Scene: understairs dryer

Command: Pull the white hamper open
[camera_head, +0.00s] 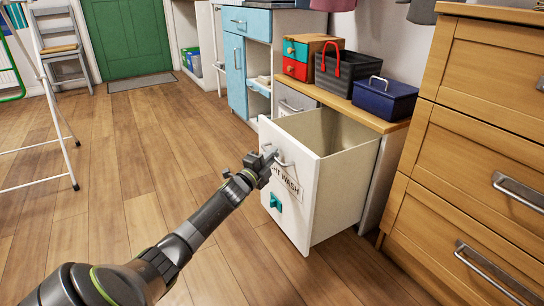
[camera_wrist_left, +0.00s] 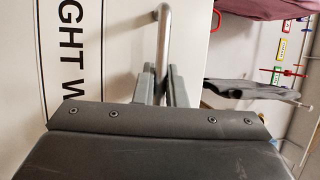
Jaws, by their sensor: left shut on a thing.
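The white hamper (camera_head: 312,207) is a pull-out unit with a white front, a label partly reading "WASH" and a teal piece (camera_head: 276,203) low on the front. It stands pulled out from under the wooden counter, and its cream inside shows from above. My left gripper (camera_head: 272,157) is at the metal handle near the top of the front and is shut on it. In the left wrist view the handle (camera_wrist_left: 162,38) runs down between the two fingers (camera_wrist_left: 161,86), beside the black lettering. My right gripper is in neither view.
The wooden counter (camera_head: 380,120) holds a dark blue box (camera_head: 385,98), a black basket with red handles (camera_head: 342,70) and a small drawer chest (camera_head: 308,55). A wooden drawer unit (camera_head: 480,130) stands close at the right. Wood floor (camera_head: 130,180) is open to the left, with a white folding frame (camera_head: 62,140).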

